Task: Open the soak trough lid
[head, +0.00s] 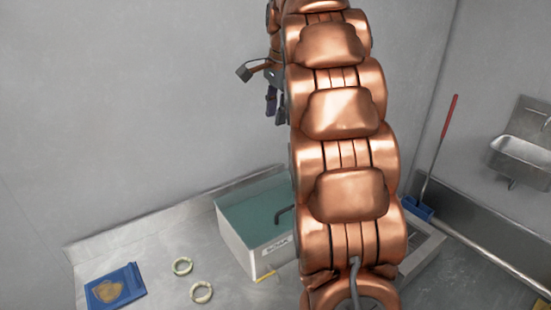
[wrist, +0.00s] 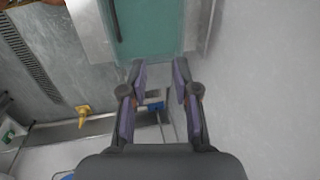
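The soak trough (head: 243,249) is a pale box with a label on its front, standing on the metal counter left of my arm. Its flat teal lid (head: 250,203) looks shut, with a dark bent handle (head: 284,213) near my arm. My arm hides the trough's right part. In the wrist view the teal lid (wrist: 150,32) is at the top, beyond the fingertips, with a dark bar (wrist: 115,20) along its left side. My gripper (wrist: 160,76) is open and empty, its purple-padded fingers apart. In the head view it is partly hidden behind my arm, above the trough.
A blue tray (head: 94,298) holding something brown and two pale rings (head: 182,266) (head: 201,292) lie on the counter (head: 150,250) at left. A red-handled tool (head: 440,150) with a blue head and a wall sink (head: 522,157) are at right. Walls rise behind.

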